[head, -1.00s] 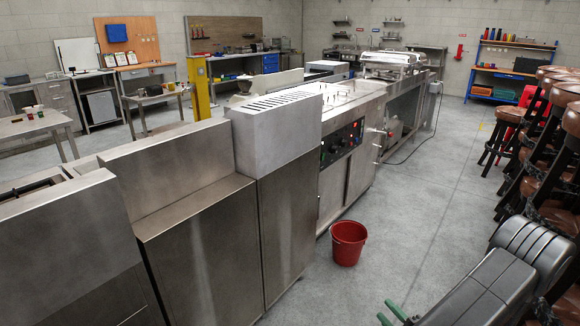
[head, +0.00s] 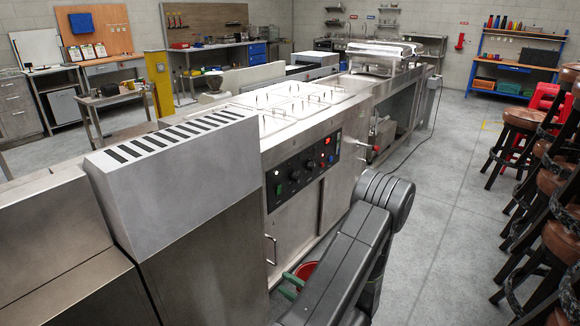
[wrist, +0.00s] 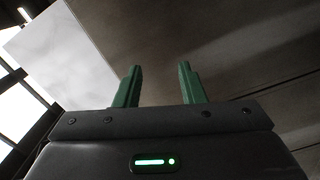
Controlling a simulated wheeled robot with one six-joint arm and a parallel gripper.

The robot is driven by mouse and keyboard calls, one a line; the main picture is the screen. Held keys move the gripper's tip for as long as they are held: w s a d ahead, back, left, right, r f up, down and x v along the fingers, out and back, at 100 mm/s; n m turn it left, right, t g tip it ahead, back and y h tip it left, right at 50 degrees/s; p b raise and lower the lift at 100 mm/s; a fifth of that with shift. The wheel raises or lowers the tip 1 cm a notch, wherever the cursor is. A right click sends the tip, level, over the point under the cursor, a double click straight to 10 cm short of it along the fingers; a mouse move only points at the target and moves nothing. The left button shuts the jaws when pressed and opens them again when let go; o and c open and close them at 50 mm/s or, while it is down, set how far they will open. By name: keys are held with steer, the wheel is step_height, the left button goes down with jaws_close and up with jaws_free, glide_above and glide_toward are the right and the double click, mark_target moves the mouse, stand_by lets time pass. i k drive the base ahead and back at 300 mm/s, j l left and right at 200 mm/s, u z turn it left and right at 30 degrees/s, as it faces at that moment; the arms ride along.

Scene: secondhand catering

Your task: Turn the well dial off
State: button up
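A dark control panel (head: 304,168) is on the front of the steel unit with lidded wells (head: 285,104) on top. It carries several small round black dials (head: 294,175), a green control at its left and red lit parts at its right. Which dial is the well dial, and where it points, is too small to tell. My gripper (head: 289,286) is low in front of the unit's cabinet doors, below the panel and apart from it. In the wrist view its two green fingers (wrist: 161,70) stand apart with nothing between them.
A red bucket (head: 304,269) stands on the floor, mostly hidden behind my arm. A tall steel unit with a slotted top (head: 175,140) stands close at the left. Stacked stools (head: 525,118) line the right. Grey floor (head: 435,215) between is clear.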

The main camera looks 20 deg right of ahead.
mark_target(296, 178)
steer(key=i+l, duration=1.45)
steer(key=l, duration=0.2)
steer(key=j+u, duration=0.05)
